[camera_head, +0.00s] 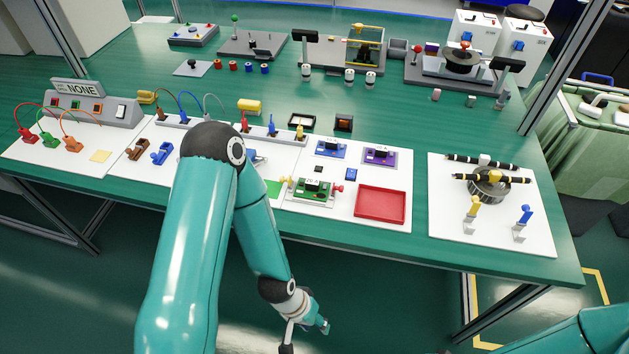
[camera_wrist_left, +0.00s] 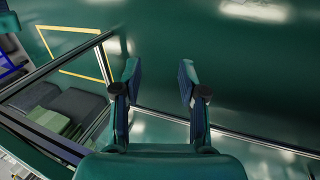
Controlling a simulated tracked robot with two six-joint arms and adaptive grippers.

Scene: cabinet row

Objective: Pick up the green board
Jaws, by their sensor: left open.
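The green board (camera_head: 314,196) lies on a white mat near the front edge of the table in the head view, with a black block and red and yellow end pieces on it. My left gripper (camera_head: 306,335) hangs in front of the table, below and clear of the board. In the left wrist view the same gripper (camera_wrist_left: 160,82) has its two fingers apart with nothing between them, over the floor. The board is not visible in the wrist view. My right gripper is out of view; only part of that arm shows at lower right.
Near the board are a blue board (camera_head: 331,150), a purple board (camera_head: 380,157) and an empty red tray (camera_head: 380,205). The table's front edge (camera_head: 390,258) stands between gripper and board.

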